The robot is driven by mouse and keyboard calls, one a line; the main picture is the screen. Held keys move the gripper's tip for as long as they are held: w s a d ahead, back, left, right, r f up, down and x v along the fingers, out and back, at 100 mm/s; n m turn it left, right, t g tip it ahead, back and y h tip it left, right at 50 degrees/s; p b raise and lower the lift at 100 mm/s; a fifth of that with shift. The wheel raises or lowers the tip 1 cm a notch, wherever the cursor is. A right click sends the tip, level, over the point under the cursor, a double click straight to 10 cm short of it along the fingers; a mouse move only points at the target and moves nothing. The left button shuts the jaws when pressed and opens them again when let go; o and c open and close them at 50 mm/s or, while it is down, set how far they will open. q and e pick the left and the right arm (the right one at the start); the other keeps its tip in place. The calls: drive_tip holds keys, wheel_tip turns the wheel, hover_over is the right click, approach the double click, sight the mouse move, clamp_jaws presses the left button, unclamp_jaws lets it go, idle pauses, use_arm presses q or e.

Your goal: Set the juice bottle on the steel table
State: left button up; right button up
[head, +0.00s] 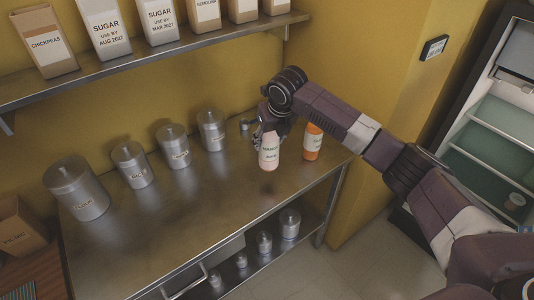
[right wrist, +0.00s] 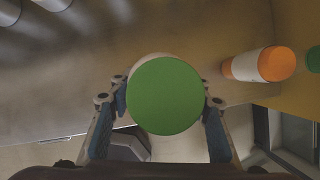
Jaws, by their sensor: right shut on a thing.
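A pale pink bottle with a white label (head: 268,156) is upright in my right gripper (head: 272,128), over the right part of the steel table (head: 190,215). A dark shadow lies on the table below it, and its base looks a little above the surface. In the right wrist view its round green cap (right wrist: 166,95) fills the middle, between the two fingers (right wrist: 163,108). An orange bottle with a white label (head: 313,141) stands on the table just right of it. The label words are too small to read surely. My left gripper is out of view.
Several lidded steel canisters (head: 133,165) stand in a row at the table's back left. A wall shelf (head: 150,50) with paper bags runs above. Smaller canisters (head: 290,223) sit on the lower shelf. The table's front middle is clear. An open fridge (head: 490,130) is at right.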

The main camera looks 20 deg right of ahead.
sight(273, 146)
wheel_tip(273, 146, down, 7)
drive_tip(key=shift+r+p, duration=0.1)
drive_tip(key=shift+p, duration=0.4)
drive_tip(key=shift+a, duration=0.1)
drive_tip(key=o, duration=1.7)
drive_tip(key=shift+c, duration=0.2)
drive_tip(key=shift+r, duration=0.1)
drive_tip(key=b+v, duration=0.1)
drive_tip(key=v, duration=1.1)
drive_tip(key=shift+s+b, duration=0.1)
drive_tip(key=shift+b, duration=0.25)
